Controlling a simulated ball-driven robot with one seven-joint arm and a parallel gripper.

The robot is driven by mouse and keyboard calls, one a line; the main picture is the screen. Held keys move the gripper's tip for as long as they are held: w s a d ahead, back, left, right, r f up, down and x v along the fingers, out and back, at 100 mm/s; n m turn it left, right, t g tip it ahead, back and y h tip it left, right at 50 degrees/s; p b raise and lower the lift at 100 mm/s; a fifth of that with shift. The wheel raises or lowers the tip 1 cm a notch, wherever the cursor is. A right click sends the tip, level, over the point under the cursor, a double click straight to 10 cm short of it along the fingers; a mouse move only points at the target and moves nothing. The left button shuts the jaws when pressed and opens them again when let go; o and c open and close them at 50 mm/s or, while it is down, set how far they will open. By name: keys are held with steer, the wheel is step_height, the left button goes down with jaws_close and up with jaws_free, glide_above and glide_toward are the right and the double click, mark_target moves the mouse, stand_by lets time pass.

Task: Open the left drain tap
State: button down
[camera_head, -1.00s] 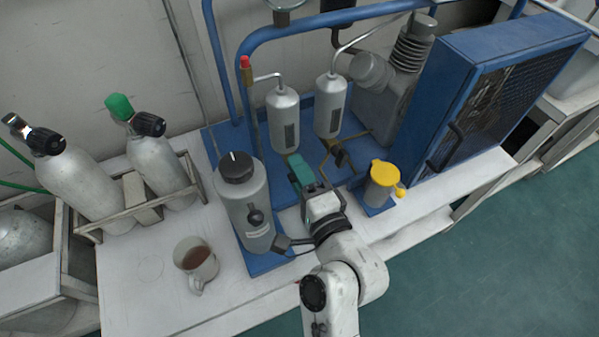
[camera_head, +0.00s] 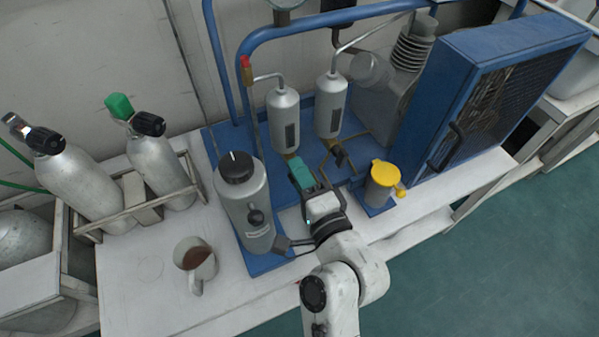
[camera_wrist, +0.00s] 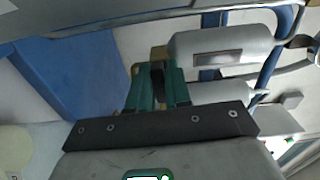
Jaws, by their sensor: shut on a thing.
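The left canister (camera_head: 283,120) hangs on the blue panel, with its brass drain tap (camera_wrist: 160,53) below it, mostly hidden by my gripper in the head view. My gripper (camera_head: 299,172) reaches in under this canister. In the wrist view its two teal fingers (camera_wrist: 158,88) are shut on the dark tap lever (camera_wrist: 158,82), which shows between them. The lever's exact angle is hard to tell. The right canister (camera_head: 331,105) stands beside it, with its own brass tap and dark lever (camera_head: 339,156) to the right of my gripper, apart from it.
A grey bottle with a black cap (camera_head: 243,200) stands close left of my gripper. A yellow-lidded container (camera_head: 383,183) stands to the right. A mug (camera_head: 195,264) with brown liquid sits at the bench's front left. A blue caged housing (camera_head: 490,90) rises at right.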

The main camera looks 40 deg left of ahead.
steer(key=n, duration=0.1)
steer(key=n+b, duration=0.1)
steer(key=n, duration=0.1)
steer(key=shift+f+n+b, duration=0.2)
steer(key=shift+n+b, duration=0.1)
steer(key=n+b, duration=0.2)
steer(key=n, duration=0.2)
steer(key=shift+n, duration=0.3)
steer(key=n+b, duration=0.2)
steer(key=n, duration=0.1)
steer(key=shift+n+b, duration=1.25)
steer(key=shift+n, duration=0.85)
steer(key=shift+r, duration=0.1)
steer(key=c, duration=1.1)
jaws_free()
steer(key=shift+c, duration=0.2)
steer(key=v, duration=1)
steer(key=shift+s+d+p, duration=0.15)
steer(key=shift+d+p, duration=0.2)
steer(key=shift+p, duration=0.05)
